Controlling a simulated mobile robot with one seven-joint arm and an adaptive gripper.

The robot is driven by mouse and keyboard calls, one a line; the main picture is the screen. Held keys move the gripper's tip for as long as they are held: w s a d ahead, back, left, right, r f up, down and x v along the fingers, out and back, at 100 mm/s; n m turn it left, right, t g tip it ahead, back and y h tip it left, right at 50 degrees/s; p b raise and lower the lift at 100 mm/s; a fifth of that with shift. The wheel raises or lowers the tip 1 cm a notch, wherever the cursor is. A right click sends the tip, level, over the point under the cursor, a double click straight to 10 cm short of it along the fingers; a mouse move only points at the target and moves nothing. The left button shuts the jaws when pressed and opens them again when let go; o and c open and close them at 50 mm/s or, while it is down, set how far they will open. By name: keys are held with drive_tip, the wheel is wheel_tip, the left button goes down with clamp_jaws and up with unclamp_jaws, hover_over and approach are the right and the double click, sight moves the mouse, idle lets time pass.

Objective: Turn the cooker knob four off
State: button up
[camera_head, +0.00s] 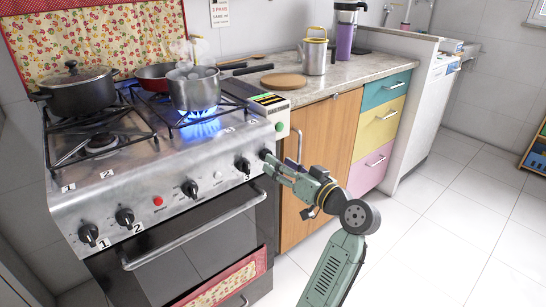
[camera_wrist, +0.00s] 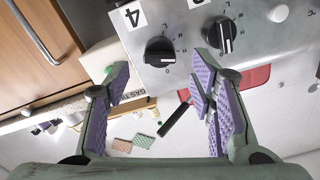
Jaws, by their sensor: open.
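Cooker knob four (camera_wrist: 160,51) is a round black knob on the steel front panel, beside a "4" label (camera_wrist: 131,14) in the wrist view. In the head view knob four (camera_head: 265,154) is at the panel's right end, partly hidden by my gripper (camera_head: 274,164). In the wrist view my gripper (camera_wrist: 163,88) is open, with purple-padded fingers. Knob four lies ahead, between the fingertips and higher in the picture; nothing is held. Contact cannot be told. Blue flame (camera_head: 202,114) burns under a steel pot (camera_head: 194,88) on the front right burner.
Knob three (camera_wrist: 222,34) is close to the right finger in the wrist view. Knob two (camera_head: 125,217) and knob one (camera_head: 88,233) are farther left in the head view. An oven handle (camera_head: 195,231) runs below. A wooden cabinet (camera_head: 318,165) stands right of the cooker.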

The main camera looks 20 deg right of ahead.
drive_tip(key=shift+x, duration=2.05)
drive_tip(key=shift+c, duration=0.4)
drive_tip(key=c, duration=1.1)
